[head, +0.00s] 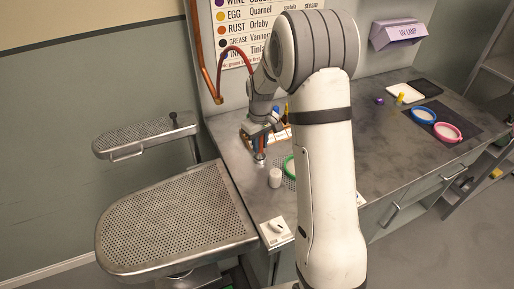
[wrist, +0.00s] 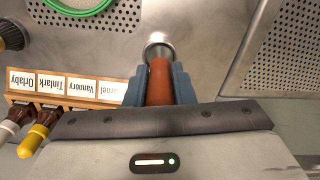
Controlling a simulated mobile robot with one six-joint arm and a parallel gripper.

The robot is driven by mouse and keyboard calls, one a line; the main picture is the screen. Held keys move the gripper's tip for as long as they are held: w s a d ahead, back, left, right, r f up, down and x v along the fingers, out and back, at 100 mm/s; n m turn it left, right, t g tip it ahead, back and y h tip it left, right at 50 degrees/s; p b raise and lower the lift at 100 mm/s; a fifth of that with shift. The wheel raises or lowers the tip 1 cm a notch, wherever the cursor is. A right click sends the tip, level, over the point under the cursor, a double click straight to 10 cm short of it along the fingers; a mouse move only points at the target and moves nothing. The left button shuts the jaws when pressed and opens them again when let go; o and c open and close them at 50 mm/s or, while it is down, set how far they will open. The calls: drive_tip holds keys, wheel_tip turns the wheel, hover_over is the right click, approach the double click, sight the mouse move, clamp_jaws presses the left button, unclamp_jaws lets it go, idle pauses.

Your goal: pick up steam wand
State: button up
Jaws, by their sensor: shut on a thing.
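The steam wand has a brown handle (wrist: 160,84) and a round metal tip (wrist: 158,48) in the wrist view. My gripper (wrist: 160,85) is shut on the brown handle, with one blue finger on each side. In the head view my gripper (head: 260,149) points down over the left end of the bench, beside the boards. The wand is mostly hidden there by my gripper. I cannot tell whether its lower end touches anything.
A rack with labelled slots (wrist: 70,88) and several bottles stands close beside my gripper. A white cylinder (head: 275,178) and a green ring (head: 289,168) are on the bench (head: 345,150). A perforated board (head: 170,222) lies left.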

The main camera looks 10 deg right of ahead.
clamp_jaws()
drive_tip(key=shift+r, duration=0.1)
wheel_tip(320, 180, up, 10)
drive_tip(key=shift+f+b, duration=0.1)
drive_tip(key=shift+b, duration=0.45)
